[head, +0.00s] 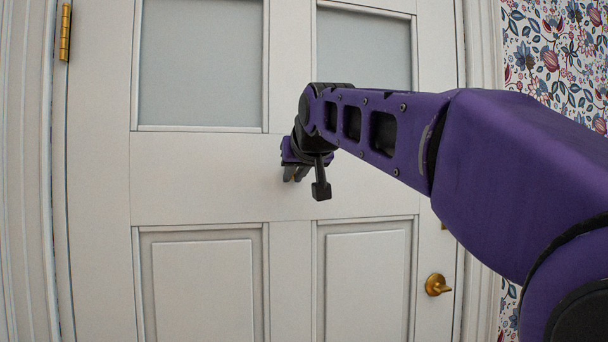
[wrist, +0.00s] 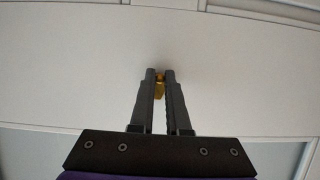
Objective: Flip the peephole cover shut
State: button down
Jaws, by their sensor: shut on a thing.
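The peephole cover (wrist: 159,88) is a small brass piece on the white door, seen in the wrist view between my fingertips. My gripper (wrist: 160,78) is shut on it, with a dark finger on each side. In the head view my gripper (head: 296,174) reaches the door's middle rail, and it hides the cover there. Whether the cover lies over the peephole cannot be told, as the fingers hide most of it.
The white door (head: 200,180) has two frosted panes above and two recessed panels below. A brass door knob (head: 437,285) sits at lower right and a brass hinge (head: 65,32) at upper left. Floral wallpaper (head: 560,50) covers the wall at right.

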jog(key=shift+r, duration=0.45)
jog(key=c, duration=1)
grip_release()
jog(key=shift+o, duration=0.5)
jog(key=shift+w+f, duration=0.1)
jog(key=shift+f, duration=0.2)
